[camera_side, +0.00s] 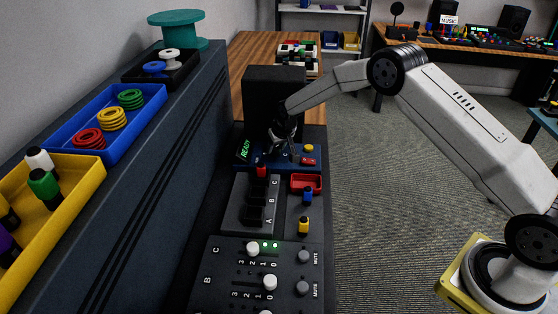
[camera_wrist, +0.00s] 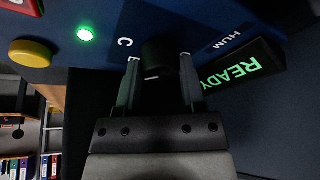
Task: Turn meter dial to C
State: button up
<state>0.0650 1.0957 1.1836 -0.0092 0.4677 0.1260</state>
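The meter dial is a black round knob (camera_wrist: 158,55) on the blue meter panel (camera_wrist: 60,62). A white letter C (camera_wrist: 125,42) is printed beside it, with a partly covered letter below that. A short light mark shows near the knob's lower edge; I cannot tell which letter it points to. My gripper (camera_wrist: 159,58) has one finger on each side of the knob, seemingly spread a little wider than it. In the side view my gripper (camera_side: 284,140) is down at the meter and hides the dial.
A green READY display (camera_wrist: 243,73), a lit green lamp (camera_wrist: 85,34) and a yellow button (camera_wrist: 31,53) are on the panel. A red tray (camera_side: 306,190), sockets with plugs and a slider mixer (camera_side: 225,262) stand in front. A black block (camera_side: 262,90) stands behind.

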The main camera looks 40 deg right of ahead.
grip_shut()
jog(key=shift+a+m+h, duration=0.1)
jog(key=shift+m+h, duration=0.4)
jog(key=shift+m, duration=0.7)
jog(key=shift+m+g+h, duration=0.3)
jog(key=shift+m, duration=0.8)
jog(key=o, duration=0.8)
grip_release()
jog(key=shift+r, duration=0.15)
